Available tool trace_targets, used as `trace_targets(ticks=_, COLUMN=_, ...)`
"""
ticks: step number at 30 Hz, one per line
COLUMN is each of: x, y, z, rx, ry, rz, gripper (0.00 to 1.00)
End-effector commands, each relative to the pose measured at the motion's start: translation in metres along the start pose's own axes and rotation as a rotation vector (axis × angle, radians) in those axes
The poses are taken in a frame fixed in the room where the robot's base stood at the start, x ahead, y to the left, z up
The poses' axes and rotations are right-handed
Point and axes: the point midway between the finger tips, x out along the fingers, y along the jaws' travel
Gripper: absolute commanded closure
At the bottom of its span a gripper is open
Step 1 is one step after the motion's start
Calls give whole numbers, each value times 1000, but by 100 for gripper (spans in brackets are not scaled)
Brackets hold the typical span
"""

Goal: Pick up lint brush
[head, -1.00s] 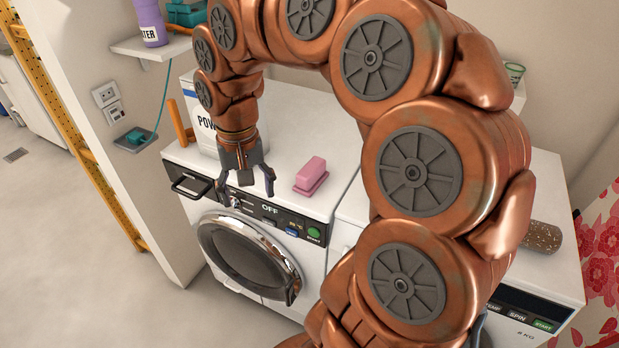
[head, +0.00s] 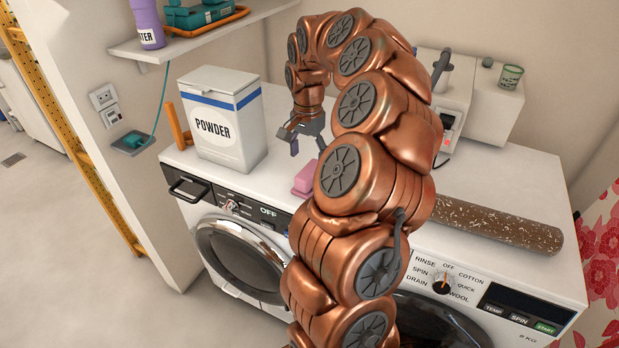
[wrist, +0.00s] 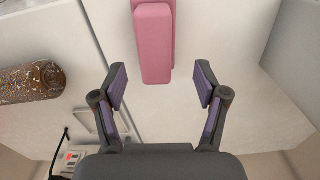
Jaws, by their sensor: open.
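A pink, block-like object (head: 304,180), which looks like the lint brush, lies on top of the left washing machine, right of the powder box. My arm hides part of it in the head view. It also shows in the wrist view as a long pink block (wrist: 155,45) at the top middle. My gripper (head: 308,142) is open and empty above the machine top, behind the pink object in the head view. In the wrist view the open fingers (wrist: 161,85) stand apart on either side of the pink block's near end, with no contact visible.
A white powder box (head: 218,118) stands at the left on the white left machine (head: 190,157). A brown speckled roll (head: 500,224) lies on the right machine. A wall shelf (head: 200,38) holds a purple bottle (head: 147,24). White wall units (head: 480,105) stand at the back right.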

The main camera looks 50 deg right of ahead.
Motion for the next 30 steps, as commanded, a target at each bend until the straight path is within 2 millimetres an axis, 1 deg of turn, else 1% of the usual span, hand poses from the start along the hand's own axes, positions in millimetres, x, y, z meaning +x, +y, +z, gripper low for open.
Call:
trace_targets(ticks=7, x=16, y=4, z=1, rx=-1, ry=-2, rz=0, gripper=27)
trace_targets(ticks=16, x=50, y=8, z=2, rx=-2, ry=-2, rz=1, gripper=27)
trace_targets(ticks=20, x=56, y=7, z=2, rx=-2, ry=1, rz=-3, gripper=27)
trace_targets(ticks=25, x=56, y=7, z=2, rx=-2, ry=1, rz=-3, gripper=27)
trace_targets(ticks=26, x=56, y=7, z=2, rx=-2, ry=1, rz=-3, gripper=28)
trace_targets(ticks=30, x=56, y=7, z=2, rx=-2, ry=1, rz=-3, gripper=43)
